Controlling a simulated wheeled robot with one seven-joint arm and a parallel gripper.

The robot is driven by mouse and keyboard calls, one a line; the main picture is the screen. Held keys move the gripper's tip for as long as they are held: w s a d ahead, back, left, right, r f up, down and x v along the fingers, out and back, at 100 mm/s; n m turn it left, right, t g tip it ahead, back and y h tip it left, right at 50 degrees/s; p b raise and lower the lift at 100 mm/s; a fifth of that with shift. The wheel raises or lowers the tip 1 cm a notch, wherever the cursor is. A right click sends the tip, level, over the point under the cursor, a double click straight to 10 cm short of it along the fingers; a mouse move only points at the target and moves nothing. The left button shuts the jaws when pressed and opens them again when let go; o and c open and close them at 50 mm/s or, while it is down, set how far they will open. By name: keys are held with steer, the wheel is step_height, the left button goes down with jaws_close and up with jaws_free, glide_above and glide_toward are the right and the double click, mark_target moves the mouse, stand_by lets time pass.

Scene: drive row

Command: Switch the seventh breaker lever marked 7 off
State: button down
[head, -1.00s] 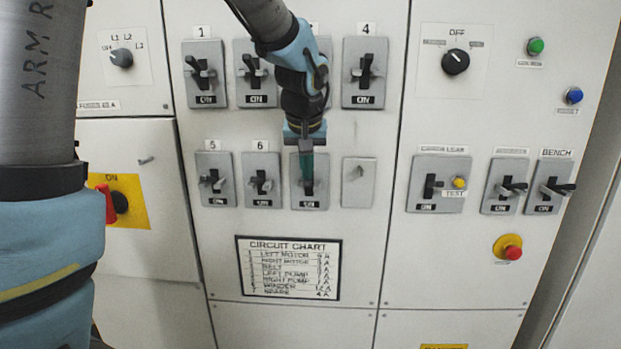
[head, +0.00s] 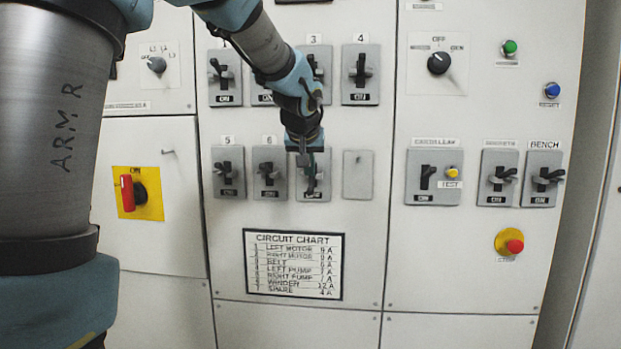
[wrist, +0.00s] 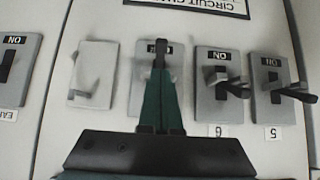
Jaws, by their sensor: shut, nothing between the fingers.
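The seventh breaker (head: 323,184) is the third plate in the lower row, right of breaker 6 (head: 269,188). My gripper (head: 310,178) is shut and empty, with its fingers in front of this plate. The arm covers the place above it where a number could be. In the wrist view, which is upside down, the green fingers (wrist: 160,78) reach over the grey plate of this breaker (wrist: 142,92). A dark piece shows at their tips near the partly hidden ON label. I cannot tell lever from fingertip, nor whether they touch.
Breaker 5 (head: 228,180) stands farther left in the same row. A blank plate (head: 357,175) is right of the seventh breaker. Breaker 4 (head: 360,74) is above the blank plate. The circuit chart (head: 293,264) is below, and a red push button (head: 515,246) is far right.

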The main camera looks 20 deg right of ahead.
steer(key=shift+r, duration=0.2)
steer(key=shift+s+r+p, duration=0.1)
steer(key=shift+r+p, duration=0.4)
steer(key=shift+r, duration=0.15)
